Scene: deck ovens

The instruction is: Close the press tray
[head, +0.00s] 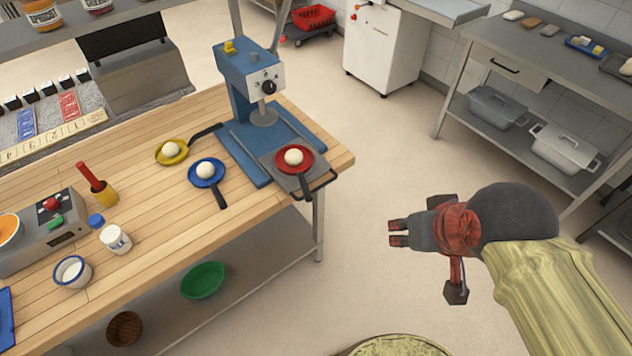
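The blue press (251,78) stands at the right end of the wooden counter, with a dark knob on its head. Its grey press tray (267,160) is slid out at the front, near the counter's corner. A red pan (307,169) sits on the tray with a white dough ball (293,157) in it. The tray's front handle (325,181) sticks out toward the counter edge. My gripper (397,233) is to the right of the tray, over the open floor and apart from it. Its two fingertips point left with a narrow gap between them, holding nothing.
Yellow (160,155) and blue (196,180) pans with dough balls lie left of the press. A white bottle (115,239) and small bowl (72,272) stand nearer. A steel table (560,60) is at the right back. Floor between counter and gripper is clear.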

